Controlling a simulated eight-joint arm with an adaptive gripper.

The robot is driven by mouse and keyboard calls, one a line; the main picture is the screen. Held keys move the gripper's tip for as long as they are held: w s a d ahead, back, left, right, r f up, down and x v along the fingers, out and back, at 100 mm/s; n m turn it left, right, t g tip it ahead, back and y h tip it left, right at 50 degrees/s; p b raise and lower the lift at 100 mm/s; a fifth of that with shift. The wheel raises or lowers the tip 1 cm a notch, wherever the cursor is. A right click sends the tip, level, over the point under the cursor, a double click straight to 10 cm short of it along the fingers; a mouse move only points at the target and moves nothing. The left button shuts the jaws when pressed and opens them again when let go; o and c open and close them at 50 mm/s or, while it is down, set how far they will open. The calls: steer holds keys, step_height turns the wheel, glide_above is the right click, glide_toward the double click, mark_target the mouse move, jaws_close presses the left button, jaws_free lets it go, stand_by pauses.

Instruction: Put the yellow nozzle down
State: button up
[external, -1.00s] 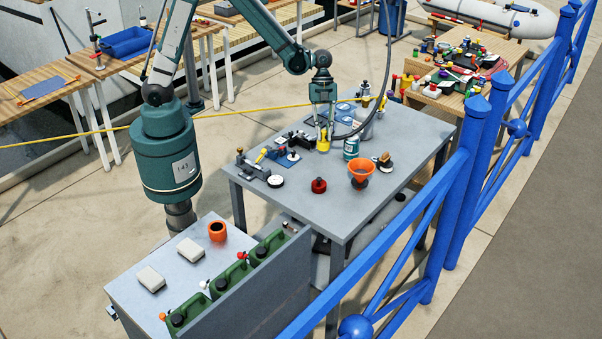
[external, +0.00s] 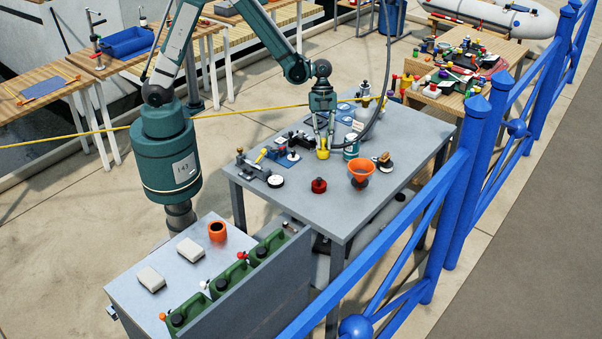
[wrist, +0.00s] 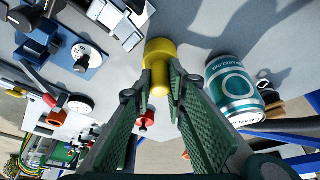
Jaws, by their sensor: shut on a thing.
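The yellow nozzle (external: 323,154) is between the fingertips of my gripper (external: 324,140), over the grey metal table (external: 335,205). In the wrist view the nozzle (wrist: 160,62) shows as a short yellow cylinder with a wider end, and the fingertips of my gripper (wrist: 160,85) are shut on it. In the external view the nozzle's lower end is at or just above the tabletop; I cannot tell whether it touches.
A green and white can (external: 351,148) stands close on the right. An orange funnel (external: 362,172) and a red round part (external: 319,186) are nearer the front edge. Blue and black fixtures (external: 285,155) are on the left. The table's front middle is clear.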

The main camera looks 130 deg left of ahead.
steer(key=shift+f, duration=0.2)
steer(key=o, duration=0.9)
steer(key=shift+r, duration=0.25)
steer(key=shift+p+v, duration=0.45)
steer(key=shift+v, duration=5.5)
